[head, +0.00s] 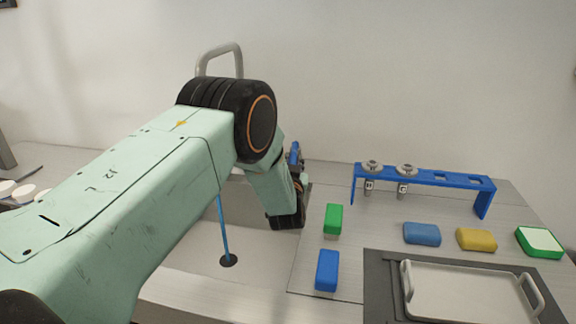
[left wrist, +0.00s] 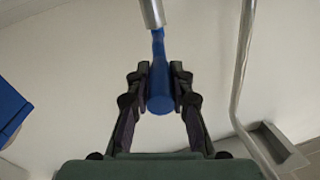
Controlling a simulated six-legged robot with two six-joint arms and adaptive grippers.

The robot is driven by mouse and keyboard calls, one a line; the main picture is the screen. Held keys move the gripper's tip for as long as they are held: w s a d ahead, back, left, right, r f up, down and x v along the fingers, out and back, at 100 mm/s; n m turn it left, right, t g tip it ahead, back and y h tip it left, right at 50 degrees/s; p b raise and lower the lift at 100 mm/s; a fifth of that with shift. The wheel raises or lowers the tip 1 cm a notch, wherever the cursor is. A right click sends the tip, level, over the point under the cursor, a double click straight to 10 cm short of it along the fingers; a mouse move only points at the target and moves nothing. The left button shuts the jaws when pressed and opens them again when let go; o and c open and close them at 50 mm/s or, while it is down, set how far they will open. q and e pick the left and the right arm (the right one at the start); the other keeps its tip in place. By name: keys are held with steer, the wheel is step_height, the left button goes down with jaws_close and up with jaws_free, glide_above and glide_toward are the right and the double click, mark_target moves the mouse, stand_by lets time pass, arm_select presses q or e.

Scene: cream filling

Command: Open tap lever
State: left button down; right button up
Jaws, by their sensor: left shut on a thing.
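The tap shows in the head view as a grey metal arched spout (head: 222,50) rising behind my left arm. In the left wrist view, the blue tap lever (left wrist: 159,92) joins a grey metal cylinder (left wrist: 152,12) at the top. My left gripper (left wrist: 160,76) has one finger on each side of the blue lever and is shut on it. In the head view, my arm hides most of the tap's base, and the left gripper itself is mostly hidden behind its wrist. A bit of blue (head: 295,152) shows there. My right gripper is not in view.
A sink basin with a drain (head: 228,260) and a blue rod (head: 223,225) lies below my arm. To the right are a blue rack (head: 425,175) holding metal nozzles, several coloured blocks and sponges, and a metal tray (head: 470,292). The wall is close behind.

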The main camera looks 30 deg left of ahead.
arm_select(q)
steer(key=shift+w+d+r+n+g+y+b, duration=0.1)
steer(key=shift+w+d+n+g+y+b, duration=0.2)
steer(key=shift+y, duration=0.25)
steer(key=shift+w+d+n+g+y+b, duration=0.2)
steer(key=shift+d+n+y+b, duration=0.2)
steer(key=shift+y, duration=0.15)
steer(key=c, duration=1.6)
jaws_free()
steer(key=o, duration=0.4)
steer(key=shift+w+f, duration=0.1)
steer(key=shift+f, duration=0.15)
steer(key=shift+s+r, duration=0.15)
steer(key=shift+s, duration=0.05)
step_height(320, 180, up, 10)
steer(key=shift+w+f, duration=0.1)
